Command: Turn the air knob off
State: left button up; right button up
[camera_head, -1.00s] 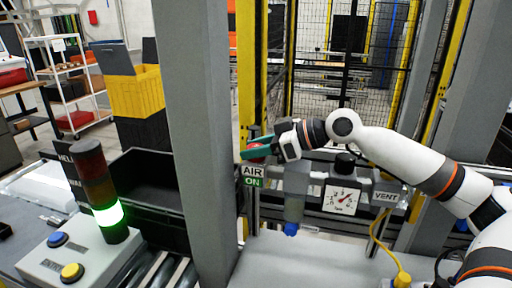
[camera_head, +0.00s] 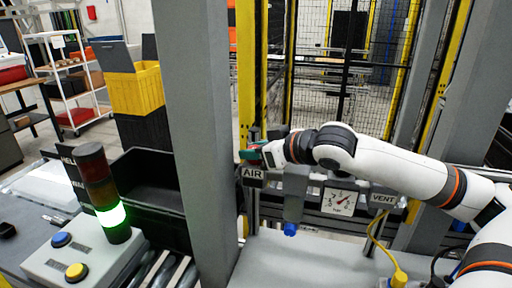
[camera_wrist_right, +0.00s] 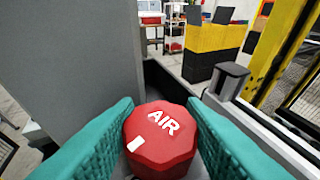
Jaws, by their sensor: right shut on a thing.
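The red air knob (camera_wrist_right: 160,140) has white AIR lettering and a white mark at its lower left in the right wrist view. My right gripper (camera_head: 252,154) is shut on the knob, with one teal finger on each side of it. In the head view the fingers and wrist hide most of the knob. The AIR sign (camera_head: 253,173) is just below it, and no green ON panel shows under the lettering. My left gripper is not in view.
A pressure gauge (camera_head: 340,201) and a VENT sign (camera_head: 383,198) are right of the knob, below my right arm. A grey post (camera_head: 203,120) stands close on the left. A signal tower (camera_head: 108,205) glows green beside a button box (camera_head: 75,262).

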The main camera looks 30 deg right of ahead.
jog(key=m+h+p, duration=0.1)
jog(key=m+h, duration=0.1)
jog(key=h, duration=0.1)
jog(key=shift+a+r+m+t, duration=0.1)
jog(key=shift+a+m+t, duration=0.05)
jog(key=shift+m+t, duration=0.2)
jog(key=m+g+h+p, duration=0.1)
jog(key=m+h+p, duration=0.1)
jog(key=m+h, duration=0.1)
jog(key=shift+m+h, duration=0.35)
jog(key=shift+h, duration=0.35)
jog(key=m+g+h+p, duration=0.1)
jog(key=m+h+p, duration=0.1)
jog(key=m+h, duration=0.1)
jog(key=shift+h, duration=0.3)
jog(key=shift+m+g+h+p, duration=0.4)
jog(key=shift+m+g+h, duration=0.4)
jog(key=shift+m, duration=0.2)
jog(key=shift+f, duration=0.2)
jog(key=o, duration=1)
jog(key=shift+d, duration=0.2)
